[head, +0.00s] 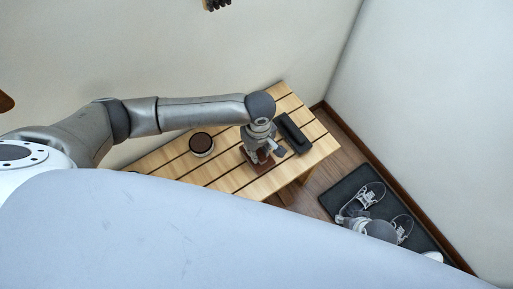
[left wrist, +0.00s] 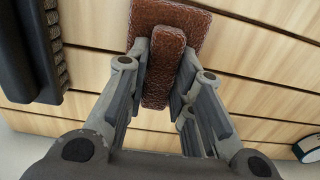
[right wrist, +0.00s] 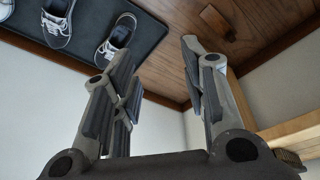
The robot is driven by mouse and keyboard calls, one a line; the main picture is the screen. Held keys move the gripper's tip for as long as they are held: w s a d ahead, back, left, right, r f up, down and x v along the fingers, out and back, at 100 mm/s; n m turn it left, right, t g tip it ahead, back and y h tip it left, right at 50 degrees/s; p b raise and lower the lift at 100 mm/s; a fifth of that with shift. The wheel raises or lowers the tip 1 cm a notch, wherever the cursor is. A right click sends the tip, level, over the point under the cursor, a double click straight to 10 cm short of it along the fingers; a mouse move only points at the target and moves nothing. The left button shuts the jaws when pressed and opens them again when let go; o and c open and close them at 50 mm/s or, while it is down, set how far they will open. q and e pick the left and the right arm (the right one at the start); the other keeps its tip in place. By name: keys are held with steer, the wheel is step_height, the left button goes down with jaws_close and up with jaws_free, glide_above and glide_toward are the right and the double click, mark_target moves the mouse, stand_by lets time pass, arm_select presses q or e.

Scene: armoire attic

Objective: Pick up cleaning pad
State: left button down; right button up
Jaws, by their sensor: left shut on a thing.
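The cleaning pad (head: 264,168) is a reddish-brown, leathery-textured piece on the slatted wooden bench. In the left wrist view the cleaning pad (left wrist: 170,22) has a flat, wide part and a narrower raised strip between my fingers. My left gripper (left wrist: 160,62) is shut on this narrower part. In the head view my left gripper (head: 262,153) points down at the bench and partly covers the pad. I cannot tell whether the pad is lifted clear of the slats. My right gripper (right wrist: 158,62) is open and empty, away from the pad, near the shoes.
A dark brush-like block (head: 293,133) lies close beside my left gripper. A round, dark-topped container (head: 201,143) stands left on the bench (head: 225,180). Sneakers (head: 370,194) rest on a dark tray (head: 348,184) on the floor. White walls enclose the corner.

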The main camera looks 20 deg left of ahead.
arm_select(q)
step_height(320, 180, up, 8)
steer(key=shift+w+d+f+p, duration=0.15)
steer(key=shift+f+p, duration=0.1)
steer(key=shift+p, duration=0.85)
steer(key=shift+r, duration=0.5)
arm_select(e)
steer(key=s+f, duration=0.3)
steer(key=f, duration=0.5)
steer(key=shift+f+g, duration=0.25)
steer(key=shift+g, duration=0.05)
